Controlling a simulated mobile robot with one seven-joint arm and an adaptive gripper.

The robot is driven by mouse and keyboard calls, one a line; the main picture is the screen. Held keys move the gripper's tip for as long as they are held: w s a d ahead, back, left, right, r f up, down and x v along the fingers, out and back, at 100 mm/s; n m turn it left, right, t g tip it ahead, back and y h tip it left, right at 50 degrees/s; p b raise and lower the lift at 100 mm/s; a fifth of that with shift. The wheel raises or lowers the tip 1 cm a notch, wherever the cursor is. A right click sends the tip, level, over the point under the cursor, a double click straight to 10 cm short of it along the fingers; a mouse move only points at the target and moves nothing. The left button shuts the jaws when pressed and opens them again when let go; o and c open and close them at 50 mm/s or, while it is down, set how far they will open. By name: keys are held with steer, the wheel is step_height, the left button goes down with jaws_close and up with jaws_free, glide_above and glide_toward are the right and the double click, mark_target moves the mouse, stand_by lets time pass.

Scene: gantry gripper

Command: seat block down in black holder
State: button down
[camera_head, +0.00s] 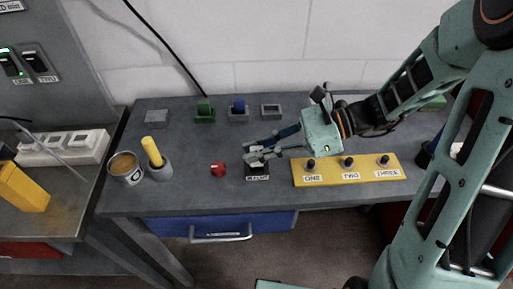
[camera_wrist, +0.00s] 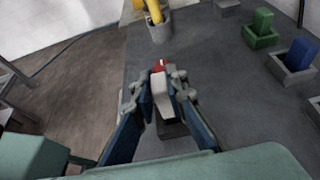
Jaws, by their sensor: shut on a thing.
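My gripper (camera_head: 255,153) is shut on a pale grey block. In the wrist view the block (camera_wrist: 160,92) stands between the two fingertips (camera_wrist: 163,85). The black holder (camera_head: 257,173), a small dark box with a white label on its front, sits on the grey table directly under the gripper. In the wrist view part of the dark holder (camera_wrist: 173,129) shows just below the block. The block's lower end is hard to make out, so I cannot tell whether it is inside the holder or just above it.
A red round object (camera_head: 218,169) lies close left of the holder. A yellow button panel (camera_head: 335,180) is close on the right. Green (camera_head: 204,111) and blue (camera_head: 238,106) blocks stand in holders behind. A can (camera_head: 125,167) and a cup with a yellow tool (camera_head: 158,172) stand left.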

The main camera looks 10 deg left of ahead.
steer(key=shift+f+b, duration=0.75)
steer(key=shift+f, duration=0.7)
steer(key=c, duration=1.8)
jaws_free()
steer(key=shift+c, duration=0.2)
steer(key=v, duration=1.2)
